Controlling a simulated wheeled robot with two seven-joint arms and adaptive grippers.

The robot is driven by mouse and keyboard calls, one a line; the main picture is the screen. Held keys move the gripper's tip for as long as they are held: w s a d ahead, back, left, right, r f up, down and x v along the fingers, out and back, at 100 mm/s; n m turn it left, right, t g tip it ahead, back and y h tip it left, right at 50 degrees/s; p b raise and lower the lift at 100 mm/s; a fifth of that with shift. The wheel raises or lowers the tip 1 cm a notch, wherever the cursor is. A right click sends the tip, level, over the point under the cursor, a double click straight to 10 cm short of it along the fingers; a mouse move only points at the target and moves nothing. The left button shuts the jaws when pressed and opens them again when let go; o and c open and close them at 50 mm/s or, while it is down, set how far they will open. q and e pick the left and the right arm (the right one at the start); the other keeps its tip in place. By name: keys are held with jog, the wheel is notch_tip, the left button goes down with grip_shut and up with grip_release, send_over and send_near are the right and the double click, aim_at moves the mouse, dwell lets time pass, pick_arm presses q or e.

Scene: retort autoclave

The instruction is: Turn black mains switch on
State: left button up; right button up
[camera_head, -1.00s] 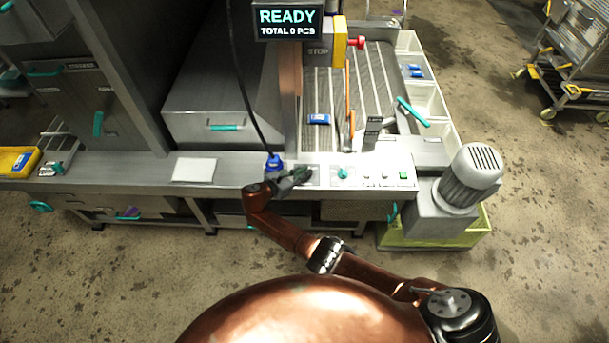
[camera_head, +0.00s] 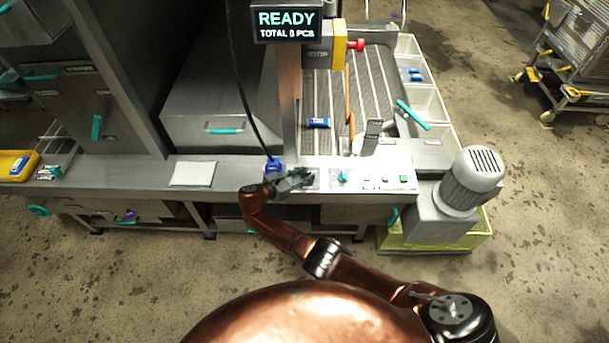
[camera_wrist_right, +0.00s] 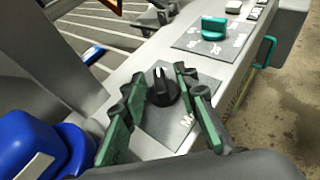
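The black mains switch (camera_wrist_right: 161,88) is a round black knob with a pale pointer line, on a grey plate (camera_wrist_right: 158,121) with partly hidden lettering, in the right wrist view. My right gripper (camera_wrist_right: 155,98) is open, its green-padded fingers on either side of the knob; I cannot tell whether they touch it. In the head view my right gripper (camera_head: 305,176) is over the left end of the control panel and hides the switch. My left gripper is not in view.
A teal selector knob (camera_wrist_right: 214,28) sits farther along the panel, with a green button (camera_head: 403,179) beyond. A blue plug-like part (camera_wrist_right: 38,150) is close beside the gripper. A sign (camera_head: 287,25) reads READY. A grey motor (camera_head: 472,176) stands at right.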

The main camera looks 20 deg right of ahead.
jog(key=v, duration=1.2)
dwell(0.4)
